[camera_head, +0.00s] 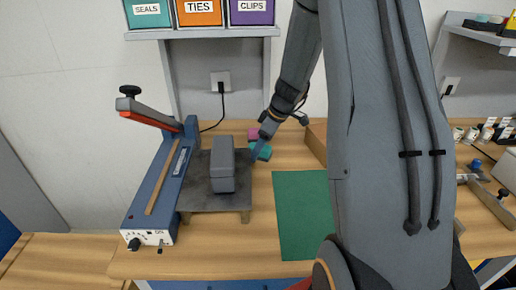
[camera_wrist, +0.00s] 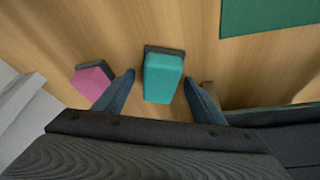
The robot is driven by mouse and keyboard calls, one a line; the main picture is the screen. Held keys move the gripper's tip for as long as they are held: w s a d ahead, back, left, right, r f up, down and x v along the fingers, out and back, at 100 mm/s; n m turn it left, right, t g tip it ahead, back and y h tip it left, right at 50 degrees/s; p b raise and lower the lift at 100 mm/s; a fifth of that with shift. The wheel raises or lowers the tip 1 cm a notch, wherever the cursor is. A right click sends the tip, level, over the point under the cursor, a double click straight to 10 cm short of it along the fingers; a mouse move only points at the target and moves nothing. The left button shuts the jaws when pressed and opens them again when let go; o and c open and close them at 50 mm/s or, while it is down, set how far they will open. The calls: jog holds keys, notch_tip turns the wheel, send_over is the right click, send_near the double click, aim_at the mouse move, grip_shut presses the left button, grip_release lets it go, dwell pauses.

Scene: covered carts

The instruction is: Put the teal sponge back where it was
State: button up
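The teal sponge (camera_wrist: 162,77), a block with a dark layer on one face, is on the wooden bench top in the wrist view. In the head view it is partly hidden by my gripper (camera_head: 260,151), with a teal part (camera_head: 265,153) showing. My gripper's two blue fingers (camera_wrist: 159,78) are spread on either side of the sponge in the wrist view. A narrow gap shows on each side, so it is not gripped. Whether the sponge rests flat on the wood is hard to tell.
A pink sponge (camera_wrist: 92,84) lies just left of the left finger. A green mat (camera_head: 303,215) lies to the right. A blue lever machine (camera_head: 160,185) with a dark plate (camera_head: 200,200) and grey block (camera_head: 222,165) stands left. A brown box (camera_head: 317,140) is behind the mat.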

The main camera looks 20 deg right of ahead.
jog(key=shift+r, duration=0.2)
jog(key=b+v, duration=0.2)
jog(key=v, duration=1)
jog(key=shift+b, duration=0.4)
